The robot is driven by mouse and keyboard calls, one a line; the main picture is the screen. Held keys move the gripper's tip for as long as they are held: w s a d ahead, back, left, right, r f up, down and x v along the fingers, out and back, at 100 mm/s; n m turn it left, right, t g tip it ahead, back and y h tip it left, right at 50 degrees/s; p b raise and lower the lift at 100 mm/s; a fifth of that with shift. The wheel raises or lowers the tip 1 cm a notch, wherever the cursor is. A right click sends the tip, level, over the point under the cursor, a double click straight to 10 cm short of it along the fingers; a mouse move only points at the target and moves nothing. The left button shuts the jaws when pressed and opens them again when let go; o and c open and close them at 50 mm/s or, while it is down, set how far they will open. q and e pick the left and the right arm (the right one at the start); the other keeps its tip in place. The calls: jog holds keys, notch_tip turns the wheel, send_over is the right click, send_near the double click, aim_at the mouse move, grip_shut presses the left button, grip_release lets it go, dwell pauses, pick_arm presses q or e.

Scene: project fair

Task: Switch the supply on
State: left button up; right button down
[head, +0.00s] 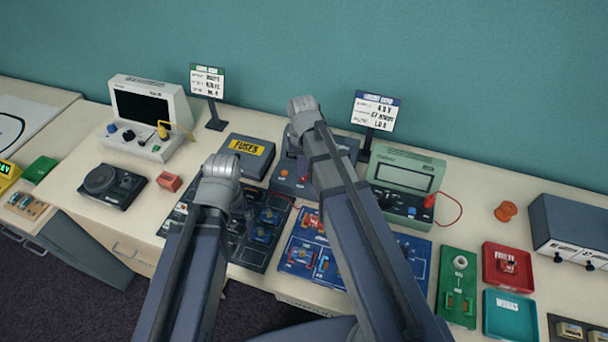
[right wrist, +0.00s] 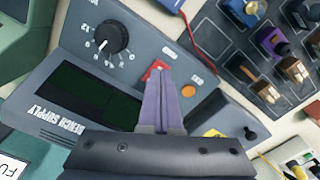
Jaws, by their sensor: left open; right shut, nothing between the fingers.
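The bench supply (head: 292,185) is a grey box at the back middle of the table, partly hidden behind my right arm. In the right wrist view the supply (right wrist: 60,65) shows a black dial (right wrist: 112,36), a dark blank display (right wrist: 85,103), a red switch (right wrist: 153,70) and an orange round button or lamp (right wrist: 188,91). My right gripper (right wrist: 164,72) is shut and empty, its fingertips over or beside the red switch; I cannot tell if they touch. In the head view it (head: 302,166) is mostly hidden by its arm. My left gripper (head: 248,222) is open above the dark component board.
A fuses box (head: 247,153) stands left of the supply and a green meter (head: 402,185) with a red lead right of it. A dark component board (head: 250,252) and a blue circuit board (head: 298,258) lie in front. Sign stands (head: 367,143) rise behind.

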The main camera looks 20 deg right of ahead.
pick_arm(q)
jog(key=shift+f+b, duration=0.9)
pick_arm(e)
jog(key=shift+f, duration=0.9)
pick_arm(q)
jog(key=shift+r, duration=0.1)
pick_arm(e)
jog(key=shift+r, duration=0.1)
notch_tip(320, 180, up, 7)
jog(key=p, duration=0.7)
pick_arm(q)
notch_tip(320, 180, up, 7)
notch_tip(320, 180, down, 4)
jog(key=b, duration=0.3)
jog(key=shift+b, duration=0.4)
pick_arm(e)
jog(key=s+a+f+n, duration=0.2)
jog(key=s+a, duration=0.3)
jog(key=s, duration=0.2)
jog(key=s+a+f+n+h, duration=0.1)
jog(key=s+a+f+n, duration=0.1)
jog(key=s+a, duration=0.3)
jog(key=shift+s+a+n, duration=0.25)
jog(key=shift+s+n, duration=0.05)
jog(key=shift+s, duration=0.9)
pick_arm(q)
jog(key=shift+d, duration=0.1)
pick_arm(e)
jog(key=shift+d, duration=0.15)
